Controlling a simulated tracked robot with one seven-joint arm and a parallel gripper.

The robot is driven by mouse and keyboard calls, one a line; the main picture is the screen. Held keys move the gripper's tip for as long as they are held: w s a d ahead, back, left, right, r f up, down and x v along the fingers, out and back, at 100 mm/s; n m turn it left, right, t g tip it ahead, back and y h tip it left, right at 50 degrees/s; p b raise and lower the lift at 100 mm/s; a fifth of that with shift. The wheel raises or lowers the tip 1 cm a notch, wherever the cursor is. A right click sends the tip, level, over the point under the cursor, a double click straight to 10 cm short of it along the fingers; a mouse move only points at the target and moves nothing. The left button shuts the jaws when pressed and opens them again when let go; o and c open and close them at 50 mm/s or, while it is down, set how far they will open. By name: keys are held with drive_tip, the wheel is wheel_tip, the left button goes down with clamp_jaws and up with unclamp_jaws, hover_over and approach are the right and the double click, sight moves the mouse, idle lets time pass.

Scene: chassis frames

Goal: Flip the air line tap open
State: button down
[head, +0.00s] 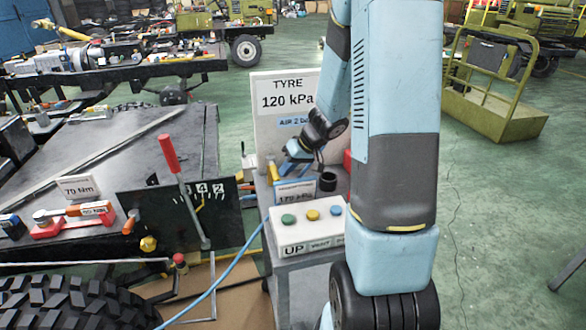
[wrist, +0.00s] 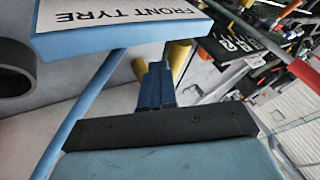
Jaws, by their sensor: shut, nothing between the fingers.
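The air line tap's yellow lever (head: 273,173) stands roughly upright, leaning slightly, on the grey cart beside the blue-framed gauge. In the wrist view yellow parts, which I take for the tap's lever (wrist: 179,58), show just beyond my fingertips. My gripper (head: 290,154) is just above and right of the lever in the head view. It also shows in the wrist view (wrist: 156,70), its blue fingers shut together and empty. Whether the fingers touch the lever I cannot tell. The tap's body is mostly hidden.
The gauge (head: 295,191) reads about 170 kPa; its "FRONT TYRE" box (wrist: 120,38) is close beside my fingers. The TYRE 120 kPa board (head: 270,130) stands behind. A white box (head: 300,238) with three buttons is in front. A red-handled lever (head: 183,190) rises at left.

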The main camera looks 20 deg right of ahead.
drive_tip(key=shift+s+a, duration=0.1)
drive_tip(key=d+f+v, duration=0.1)
drive_tip(key=d+v, duration=0.1)
drive_tip(key=v, duration=1)
drive_tip(key=shift+s, duration=0.35)
drive_tip(key=shift+r, duration=0.15)
drive_tip(key=s+a+r+m+h, duration=0.1)
drive_tip(key=s+a+r+h, duration=0.1)
drive_tip(key=s+a+r, duration=0.3)
drive_tip(key=s+a+r+m+t+h, duration=0.1)
drive_tip(key=s+a+r+h, duration=0.2)
drive_tip(key=s+a+r, duration=0.3)
drive_tip(key=s+r, duration=0.4)
drive_tip(key=s, duration=0.5)
drive_tip(key=shift+a+r+t+h, duration=0.25)
drive_tip(key=shift+r+t+h, duration=0.05)
drive_tip(key=shift+r, duration=0.1)
